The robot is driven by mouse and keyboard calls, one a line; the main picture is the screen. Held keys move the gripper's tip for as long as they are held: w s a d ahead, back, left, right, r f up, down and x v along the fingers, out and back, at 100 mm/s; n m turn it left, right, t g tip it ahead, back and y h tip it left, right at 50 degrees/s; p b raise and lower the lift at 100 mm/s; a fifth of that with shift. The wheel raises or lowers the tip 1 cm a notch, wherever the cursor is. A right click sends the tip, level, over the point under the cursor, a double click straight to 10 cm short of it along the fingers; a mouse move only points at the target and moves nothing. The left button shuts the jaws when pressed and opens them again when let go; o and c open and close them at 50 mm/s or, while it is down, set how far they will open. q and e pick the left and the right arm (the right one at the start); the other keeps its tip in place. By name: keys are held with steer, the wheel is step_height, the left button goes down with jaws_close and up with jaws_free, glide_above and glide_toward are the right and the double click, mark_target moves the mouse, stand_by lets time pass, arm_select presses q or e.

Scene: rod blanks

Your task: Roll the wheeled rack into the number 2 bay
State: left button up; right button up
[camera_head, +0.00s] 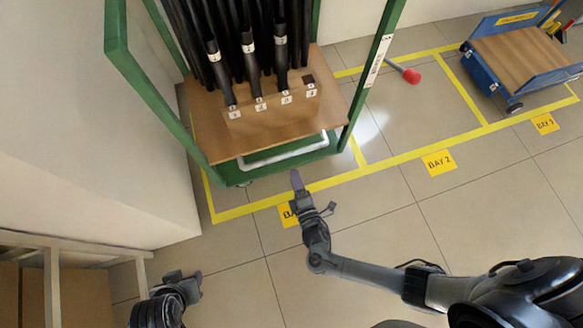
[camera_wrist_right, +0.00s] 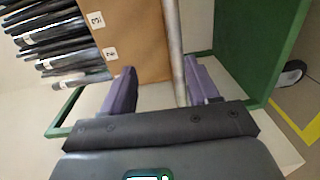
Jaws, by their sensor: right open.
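The green-framed wheeled rack (camera_head: 285,165) stands in the left bay, holding several black rods upright behind a wooden block (camera_head: 270,110). A pale handle bar (camera_head: 283,152) runs along its front edge. My right gripper (camera_head: 296,180) is just in front of the handle. In the right wrist view its open fingers (camera_wrist_right: 160,88) lie either side of the bar (camera_wrist_right: 175,50), with gaps on both sides. The number 2 bay (camera_head: 410,115), labelled BAY 2 (camera_head: 438,162), is right of the rack. My left gripper (camera_head: 194,283) is at lower left, away from the rack; its jaw opening is unclear.
A grey rod with a red end (camera_head: 411,76) reaches into the number 2 bay beside the rack. A blue cart (camera_head: 490,70) occupies BAY 3. A pale wall stands close on the rack's left, and a shelf frame (camera_head: 70,243) at lower left. The front floor is clear.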

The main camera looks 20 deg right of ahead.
mark_target(287, 157)
steer(key=w+f+b, duration=0.1)
steer(key=w+b, duration=0.1)
steer(key=w, duration=0.1)
steer(key=w+d+f+b, duration=0.1)
steer(key=w+b, duration=0.1)
steer(key=w, duration=0.1)
steer(key=w+f+b, duration=0.1)
steer(key=w+b, duration=0.2)
steer(key=w, duration=0.1)
steer(key=shift+w+d+f, duration=0.1)
steer(key=shift+d+f, duration=0.05)
steer(key=shift+d, duration=0.1)
steer(key=shift+w, duration=0.5)
arm_select(q)
step_height(287, 157, down, 9)
steer(key=shift+d+f, duration=0.2)
steer(key=shift+d, duration=0.05)
steer(key=shift+d, duration=0.2)
arm_select(e)
jaws_close()
arm_select(q)
steer(key=shift+a+r, duration=0.1)
arm_select(e)
steer(key=shift+d, duration=0.1)
